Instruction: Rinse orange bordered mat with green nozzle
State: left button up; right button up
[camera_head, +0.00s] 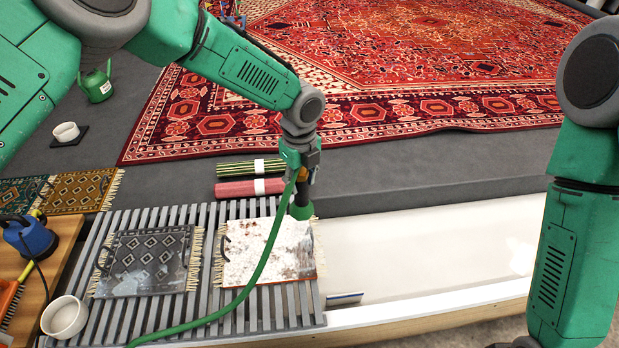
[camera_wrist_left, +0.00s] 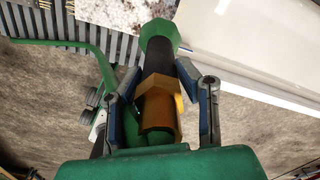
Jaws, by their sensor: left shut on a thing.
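The green nozzle (camera_head: 301,207) has a green head, a dark barrel and a brass-coloured collar. My left gripper (camera_head: 300,172) is shut on it and holds it over the right part of the slatted rack. In the left wrist view the nozzle (camera_wrist_left: 160,62) lies between the two fingers. A green hose (camera_head: 262,265) runs from it down to the front left. The orange bordered mat (camera_head: 262,250) lies on the rack below and left of the nozzle. Its face is mostly whitish with brown patches, with a thin orange edge at the lower right. My right gripper is out of view.
A dark patterned mat (camera_head: 146,262) lies on the grey slatted rack (camera_head: 211,300), left of the whitish one. A white bowl (camera_head: 64,317) stands at the rack's front left. The white basin (camera_head: 430,250) is on the right. Rolled mats (camera_head: 240,188) lie behind the rack.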

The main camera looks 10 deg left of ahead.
pick_arm(q)
jog(key=shift+s+a+b, duration=0.3)
jog(key=shift+s+a, duration=1.1)
jog(key=shift+a, duration=4.55)
jog(key=shift+s+a+b, duration=0.25)
jog(key=shift+s+a, duration=1.15)
jog(key=shift+a, duration=4.5)
jog(key=shift+w+a, duration=0.8)
jog(key=shift+w, duration=2.7)
jog(key=w+d+b, duration=0.2)
jog(key=w+d, duration=0.1)
jog(key=d, duration=1)
jog(key=w+d+b, duration=0.2)
jog(key=w+d, duration=0.1)
jog(key=d, duration=1)
jog(key=shift+w+d, duration=0.2)
jog(key=shift+w, duration=0.1)
